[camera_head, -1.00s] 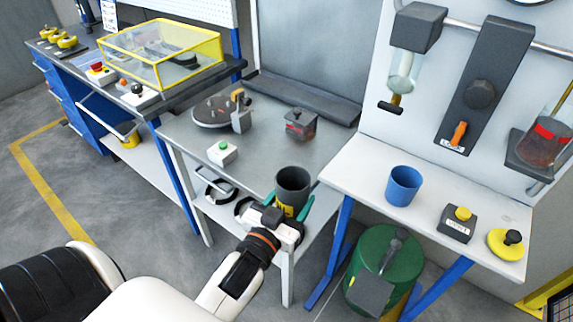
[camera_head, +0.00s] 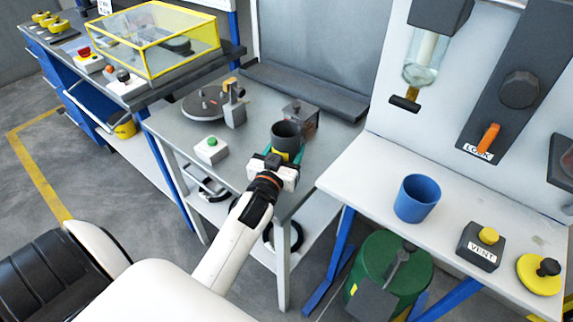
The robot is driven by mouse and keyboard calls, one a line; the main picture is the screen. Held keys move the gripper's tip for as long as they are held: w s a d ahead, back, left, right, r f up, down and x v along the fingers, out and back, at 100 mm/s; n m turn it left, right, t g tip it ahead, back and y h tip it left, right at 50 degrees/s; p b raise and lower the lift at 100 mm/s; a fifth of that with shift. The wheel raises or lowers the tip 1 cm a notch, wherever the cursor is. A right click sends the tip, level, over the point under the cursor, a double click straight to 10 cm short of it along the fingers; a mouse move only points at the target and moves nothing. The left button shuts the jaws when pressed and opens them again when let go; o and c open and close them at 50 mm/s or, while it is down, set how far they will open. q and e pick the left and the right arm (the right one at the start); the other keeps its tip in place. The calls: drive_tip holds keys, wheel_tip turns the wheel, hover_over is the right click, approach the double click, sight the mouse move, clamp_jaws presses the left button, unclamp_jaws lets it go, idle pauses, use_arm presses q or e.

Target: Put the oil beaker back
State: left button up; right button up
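A dark grey beaker (camera_head: 286,135) with a yellow label is over the front right part of the grey metal table; I take it as the oil beaker, though its label is not readable. My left gripper (camera_head: 284,154) has its teal fingers on both sides of the beaker and is shut on it. The beaker is upright. I cannot tell whether its base touches the tabletop, as the gripper hides it. My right gripper is not in view.
On the metal table (camera_head: 235,165) stand a small dark box (camera_head: 301,118) just behind the beaker, a green-button box (camera_head: 211,150) and a round plate device (camera_head: 206,104). A blue cup (camera_head: 417,198) and a VENT button box (camera_head: 481,247) stand on the white bench (camera_head: 365,170).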

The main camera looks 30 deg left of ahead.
use_arm(q)
wheel_tip(320, 180, down, 4)
drive_tip(key=shift+f, duration=0.25)
drive_tip(key=shift+f+b, duration=0.15)
drive_tip(key=shift+b, duration=0.15)
drive_tip(key=o, duration=1.1)
drive_tip(key=shift+o, duration=0.2)
